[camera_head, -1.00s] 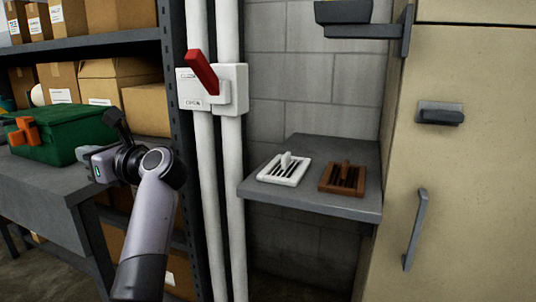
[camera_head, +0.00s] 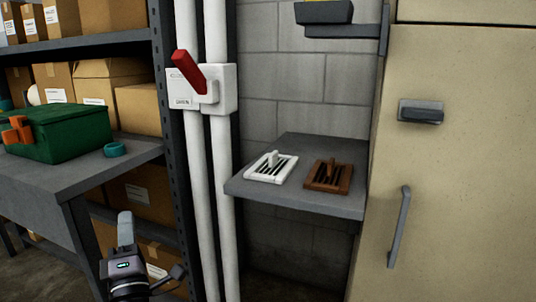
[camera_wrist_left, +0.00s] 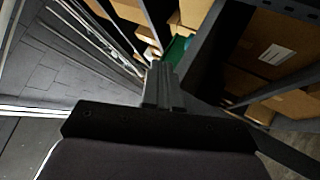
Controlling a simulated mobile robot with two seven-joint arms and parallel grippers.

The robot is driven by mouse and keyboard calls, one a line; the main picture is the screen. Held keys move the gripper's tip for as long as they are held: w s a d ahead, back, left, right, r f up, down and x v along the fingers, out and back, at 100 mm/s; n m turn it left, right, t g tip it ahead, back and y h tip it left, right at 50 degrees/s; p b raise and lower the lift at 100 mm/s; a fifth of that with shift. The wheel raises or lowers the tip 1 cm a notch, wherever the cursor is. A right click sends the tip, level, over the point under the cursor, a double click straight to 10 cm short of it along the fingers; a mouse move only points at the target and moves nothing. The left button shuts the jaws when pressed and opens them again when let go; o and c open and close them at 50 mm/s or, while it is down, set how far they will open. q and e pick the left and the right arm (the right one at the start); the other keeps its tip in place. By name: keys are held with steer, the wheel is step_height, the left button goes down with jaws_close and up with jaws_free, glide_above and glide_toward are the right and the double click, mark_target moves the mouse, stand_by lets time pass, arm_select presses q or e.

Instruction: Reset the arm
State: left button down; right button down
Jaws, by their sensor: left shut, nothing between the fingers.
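My left gripper (camera_head: 125,220) is at the lower left of the head view, with its dark wrist below it and its grey fingers pointing up. The fingers are shut with nothing between them. It is in front of the lower shelving, to the right of the grey table. The shut fingers also show at the centre of the left wrist view (camera_wrist_left: 164,86). My right gripper is not in view.
A grey table (camera_head: 50,180) holds a green toolbox (camera_head: 65,135) and a teal ring (camera_head: 115,149). A red lever (camera_head: 187,70) sits on a white pipe box. A beige cabinet (camera_head: 460,170) stands right.

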arm_select(q)
steer(key=s+d+f+m+g+h, duration=0.4)
steer(key=s+f+m+h, duration=0.3)
steer(key=f+m, duration=0.4)
steer(key=s+d+f+m+g+h, duration=0.5)
steer(key=s+f+m, duration=0.35)
steer(key=f, duration=0.45)
steer(key=s+f+m+g, duration=0.3)
steer(key=s+f+m, duration=0.3)
steer(key=s, duration=0.4)
step_height(320, 180, up, 13)
steer(key=a+p, duration=0.1)
steer(key=p, duration=1.6)
steer(key=shift+s+a+r+n+y, duration=0.15)
steer(key=shift+s+a+n+y, duration=0.15)
steer(key=shift+a+n, duration=0.1)
